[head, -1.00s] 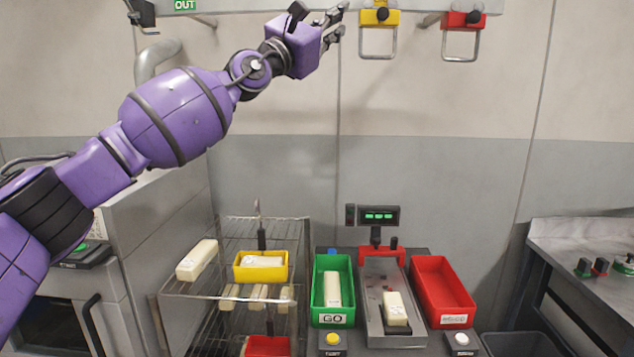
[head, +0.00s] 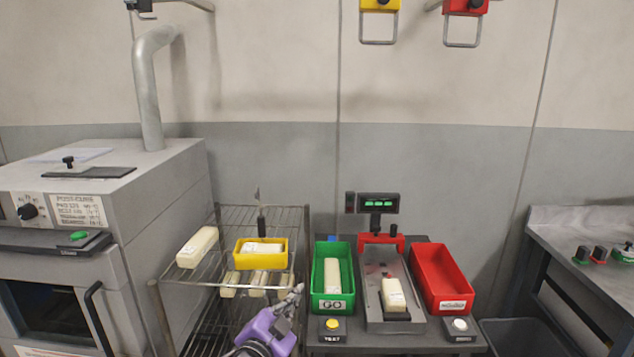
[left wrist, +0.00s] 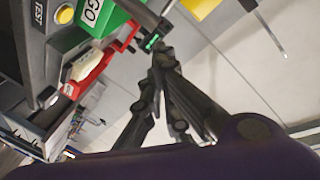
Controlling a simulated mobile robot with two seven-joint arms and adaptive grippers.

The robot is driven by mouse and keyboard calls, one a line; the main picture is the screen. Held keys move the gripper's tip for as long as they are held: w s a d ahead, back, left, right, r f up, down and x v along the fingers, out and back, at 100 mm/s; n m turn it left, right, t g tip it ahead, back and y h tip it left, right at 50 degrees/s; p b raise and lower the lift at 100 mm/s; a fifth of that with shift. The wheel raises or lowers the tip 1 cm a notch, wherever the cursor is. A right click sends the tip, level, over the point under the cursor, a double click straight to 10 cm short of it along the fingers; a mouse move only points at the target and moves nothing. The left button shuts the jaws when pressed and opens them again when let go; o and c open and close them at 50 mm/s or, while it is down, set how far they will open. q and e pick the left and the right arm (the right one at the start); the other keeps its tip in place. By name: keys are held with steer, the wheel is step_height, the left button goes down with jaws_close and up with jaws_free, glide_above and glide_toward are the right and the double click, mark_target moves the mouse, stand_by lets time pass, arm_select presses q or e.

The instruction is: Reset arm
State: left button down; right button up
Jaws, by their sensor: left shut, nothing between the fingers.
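My left gripper (head: 294,294) is low in the head view, in front of the wire rack and left of the green bin. Its purple wrist comes up from the bottom edge. In the left wrist view its dark fingers (left wrist: 160,62) meet at the tips with nothing between them. The rest of my left arm is out of the head view. My right gripper does not show in either view.
A wire rack (head: 233,214) holds pale blocks and a yellow bin (head: 238,262). Right of it are a green GO bin (head: 318,300), a scale tray (head: 376,325) bearing a block, and a red bin (head: 440,283). An oven (head: 160,215) stands left. Hooks (head: 379,30) hang above.

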arm_select(q)
steer(key=s+a+f+n+g+y, duration=0.1)
steer(key=s+a+f+n+g, duration=0.1)
steer(key=s+f, duration=0.8)
steer(key=s+a+f+n+g+y, duration=0.2)
steer(key=s+a+f+n, duration=0.3)
steer(key=s+f, duration=0.5)
steer(key=s+a+f+n+g+y, duration=0.2)
steer(key=s+a+f, duration=0.4)
steer(key=s+f, duration=0.5)
steer(key=s+n+g, duration=0.1)
steer(key=s+n, duration=0.1)
steer(key=s, duration=0.6)
steer(key=shift+s, duration=0.2)
